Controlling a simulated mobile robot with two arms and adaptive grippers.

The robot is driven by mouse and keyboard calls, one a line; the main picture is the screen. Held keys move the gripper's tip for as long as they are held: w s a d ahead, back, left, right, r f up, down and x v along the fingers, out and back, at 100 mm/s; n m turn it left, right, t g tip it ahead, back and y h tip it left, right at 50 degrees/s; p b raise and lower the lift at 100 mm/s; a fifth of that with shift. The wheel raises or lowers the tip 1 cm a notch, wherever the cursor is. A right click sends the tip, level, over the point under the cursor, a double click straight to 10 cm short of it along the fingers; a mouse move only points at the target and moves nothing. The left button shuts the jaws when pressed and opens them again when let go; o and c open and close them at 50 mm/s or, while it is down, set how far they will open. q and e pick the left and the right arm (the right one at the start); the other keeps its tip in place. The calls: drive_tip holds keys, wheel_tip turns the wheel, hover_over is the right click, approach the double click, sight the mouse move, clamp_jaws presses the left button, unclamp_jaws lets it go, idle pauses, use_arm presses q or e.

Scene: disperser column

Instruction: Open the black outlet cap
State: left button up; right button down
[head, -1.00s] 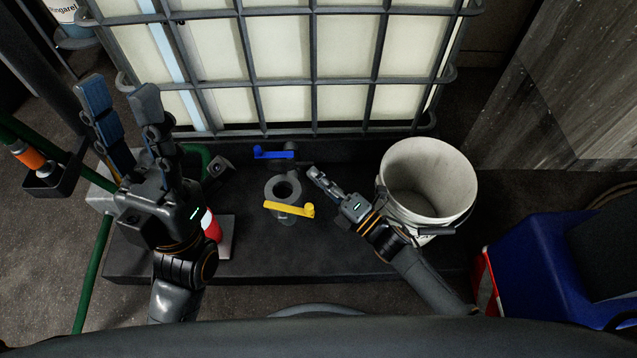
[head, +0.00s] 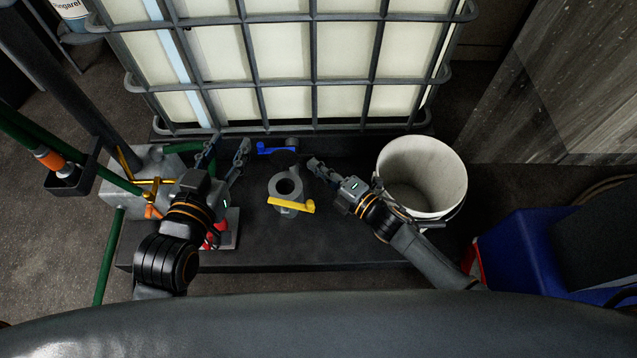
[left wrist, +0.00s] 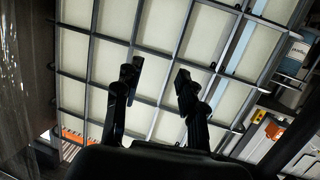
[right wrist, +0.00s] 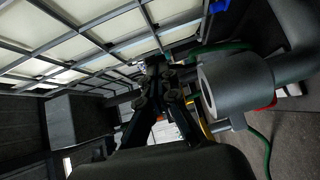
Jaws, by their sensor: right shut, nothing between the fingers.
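A dark grey round outlet (head: 285,185) with a ring-shaped rim and dark centre stands below the tank, between my grippers. I cannot make out a separate black cap on it. Its grey rim and pipe (right wrist: 238,82) fill the right of the right wrist view. A yellow lever (head: 291,205) is at its front and a blue lever (head: 277,148) behind it. My right gripper (head: 315,166) is shut and empty, just right of the outlet and apart from it. My left gripper (head: 226,145) is open and empty, left of the outlet, its fingers pointing toward the tank.
A caged white tank (head: 290,70) stands behind the dark platform (head: 330,245). A white bucket (head: 435,165) is close to my right gripper. A grey box with yellow and orange parts (head: 130,195) and green pipes (head: 100,265) are at left; a blue container (head: 530,250) is at right.

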use_arm(q)
drive_tip(key=shift+s+a+f+g+y+p, duration=0.2)
drive_tip(key=shift+s+f+g, duration=0.3)
drive_tip(key=shift+f, duration=0.25)
drive_tip(key=shift+s+a+f+g+y+p, duration=0.15)
drive_tip(key=shift+s+a+f+g, duration=0.15)
drive_tip(key=shift+f+g, duration=0.35)
drive_tip(key=shift+s+a+f+g+y+p, duration=0.15)
drive_tip(key=shift+s+f+g, duration=0.3)
drive_tip(key=shift+f, duration=0.45)
drive_tip(key=shift+s, duration=0.15)
